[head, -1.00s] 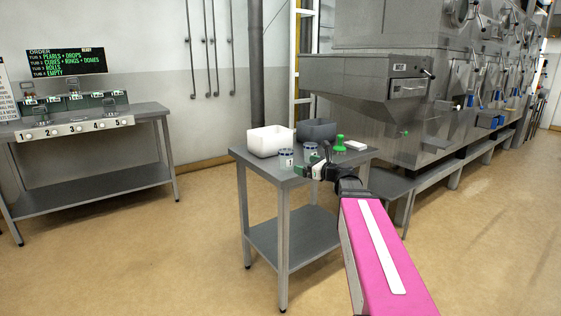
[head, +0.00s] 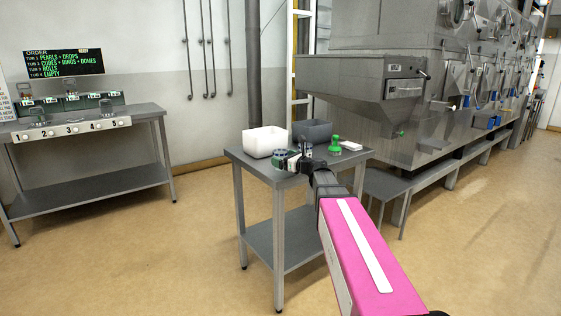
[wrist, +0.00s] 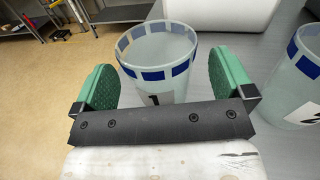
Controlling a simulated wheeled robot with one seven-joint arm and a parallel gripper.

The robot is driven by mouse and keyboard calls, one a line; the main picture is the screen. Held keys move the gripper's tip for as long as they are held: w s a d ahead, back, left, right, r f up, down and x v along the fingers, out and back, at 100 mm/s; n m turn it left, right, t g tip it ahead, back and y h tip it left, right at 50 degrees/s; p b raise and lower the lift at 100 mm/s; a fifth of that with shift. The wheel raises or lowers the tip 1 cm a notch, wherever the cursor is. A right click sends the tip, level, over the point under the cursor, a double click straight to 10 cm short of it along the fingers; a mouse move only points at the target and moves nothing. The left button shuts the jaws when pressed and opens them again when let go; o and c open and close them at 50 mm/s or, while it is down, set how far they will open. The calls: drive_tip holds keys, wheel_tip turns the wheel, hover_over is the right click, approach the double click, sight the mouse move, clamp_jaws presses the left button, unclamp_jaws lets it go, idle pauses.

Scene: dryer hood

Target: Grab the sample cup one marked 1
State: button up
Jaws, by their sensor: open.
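The sample cup marked 1 (wrist: 158,55) is a frosted clear cup with blue squares around its rim. It stands upright on the small table, and in the wrist view its label shows a 1 partly cut off by my gripper. My gripper (wrist: 163,88) is open, with one green finger on each side of the cup; I cannot tell whether either touches it. In the head view my gripper (head: 283,160) is at the table's front left and largely hides the cup. A second cup, marked 2 (wrist: 298,80), stands to the right in the wrist view.
The small grey table (head: 262,168) also holds a white bin (head: 265,141), a dark grey bin (head: 313,131), a green stamp-like object (head: 335,145) and a white block (head: 351,146). The second cup stands close beside my right finger.

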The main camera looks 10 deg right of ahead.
drive_tip(key=shift+x, duration=1.15)
drive_tip(key=c, duration=1)
drive_tip(key=shift+r, duration=0.1)
